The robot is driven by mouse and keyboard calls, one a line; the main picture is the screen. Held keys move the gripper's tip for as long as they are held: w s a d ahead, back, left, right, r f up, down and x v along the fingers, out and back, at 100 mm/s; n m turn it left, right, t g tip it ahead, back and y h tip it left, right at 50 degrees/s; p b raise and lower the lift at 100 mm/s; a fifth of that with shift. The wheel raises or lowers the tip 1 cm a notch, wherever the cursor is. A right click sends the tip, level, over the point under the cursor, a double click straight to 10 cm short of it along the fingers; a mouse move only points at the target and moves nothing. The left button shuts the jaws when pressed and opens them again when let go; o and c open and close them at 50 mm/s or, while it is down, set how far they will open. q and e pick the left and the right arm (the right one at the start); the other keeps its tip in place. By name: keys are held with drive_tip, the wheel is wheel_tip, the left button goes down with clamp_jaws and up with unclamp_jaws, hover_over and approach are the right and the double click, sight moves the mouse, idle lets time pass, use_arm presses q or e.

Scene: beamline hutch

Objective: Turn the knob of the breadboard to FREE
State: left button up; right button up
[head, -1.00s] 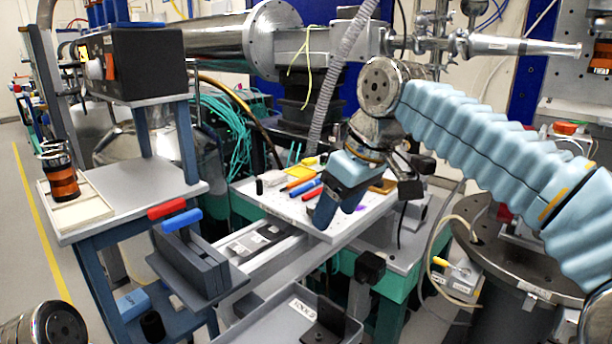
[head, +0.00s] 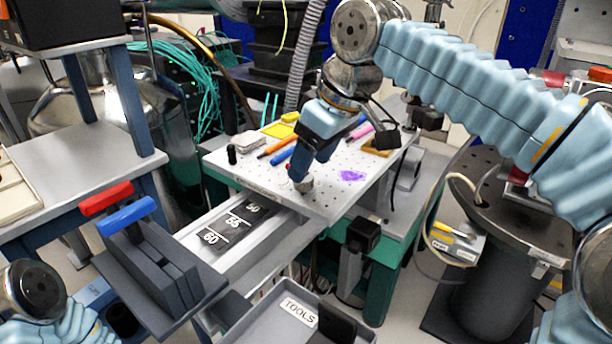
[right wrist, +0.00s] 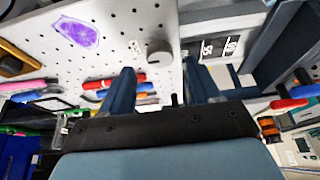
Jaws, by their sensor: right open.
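The breadboard (head: 330,205) is a pale perforated plate on a stand in the middle of the head view. Its knob (head: 303,185) is a small grey cylinder near the front edge, partly covered by my right gripper (head: 299,172). In the right wrist view the knob (right wrist: 159,54) stands beyond the fingertips, roughly between their lines. My right gripper (right wrist: 160,78) is open, with nothing between its fingers. I cannot tell from the head view whether a finger touches the knob. The knob's markings are too small to read. My left gripper is out of view.
Pens and a yellow item (head: 280,129) lie at the back of the breadboard, with a purple patch (head: 352,176) to the right. A scale rail (head: 230,228) runs at front left. A grey TOOLS tray (head: 262,310) and a block with red and blue handles (head: 150,265) stand in front.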

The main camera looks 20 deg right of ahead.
sight(304, 184)
drive_tip(key=shift+x, duration=1.7)
drive_tip(key=shift+c, duration=0.3)
drive_tip(key=c, duration=1)
